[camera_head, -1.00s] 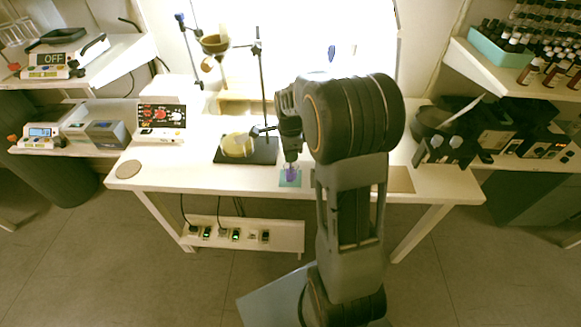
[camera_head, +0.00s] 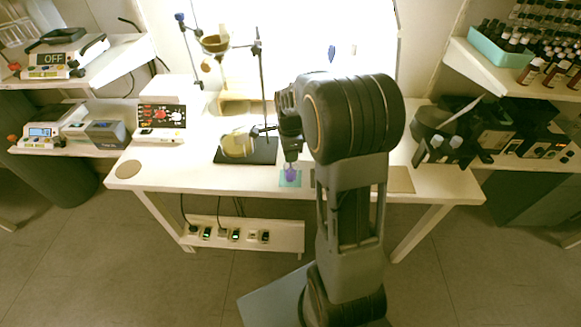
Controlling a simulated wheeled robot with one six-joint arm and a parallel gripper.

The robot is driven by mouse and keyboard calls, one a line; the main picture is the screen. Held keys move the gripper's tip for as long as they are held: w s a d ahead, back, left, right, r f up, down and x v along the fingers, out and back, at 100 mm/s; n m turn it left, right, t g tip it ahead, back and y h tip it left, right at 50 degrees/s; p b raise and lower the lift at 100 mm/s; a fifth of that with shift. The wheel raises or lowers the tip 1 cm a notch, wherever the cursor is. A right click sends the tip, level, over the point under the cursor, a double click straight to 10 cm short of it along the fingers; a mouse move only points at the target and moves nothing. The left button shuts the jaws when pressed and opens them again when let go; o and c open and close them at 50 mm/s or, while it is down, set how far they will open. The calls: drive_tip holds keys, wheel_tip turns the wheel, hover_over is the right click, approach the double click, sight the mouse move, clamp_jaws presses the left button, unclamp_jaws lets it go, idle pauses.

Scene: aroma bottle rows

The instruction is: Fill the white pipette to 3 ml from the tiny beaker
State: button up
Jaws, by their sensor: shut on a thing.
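My gripper (camera_head: 291,160) points down over the front edge of the white table, mostly hidden behind my own arm. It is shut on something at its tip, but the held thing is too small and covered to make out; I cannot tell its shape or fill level. Just under the tip is a small purple thing (camera_head: 291,174), which may be the tiny beaker's contents, on a teal square mat (camera_head: 284,182). Whether the held thing touches or enters it, I cannot tell.
Behind and left stands a dark stand base (camera_head: 262,157) with a yellowish round vessel (camera_head: 236,144) and metal rods. A device with red displays (camera_head: 160,117) and a round brown coaster (camera_head: 129,169) are farther left. Dark equipment (camera_head: 445,150) stands on the right.

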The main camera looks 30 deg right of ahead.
idle(0.4)
wheel_tip(320, 180, up, 8)
drive_tip(key=p, duration=0.6)
drive_tip(key=shift+f, duration=0.25)
drive_tip(key=shift+f, duration=0.1)
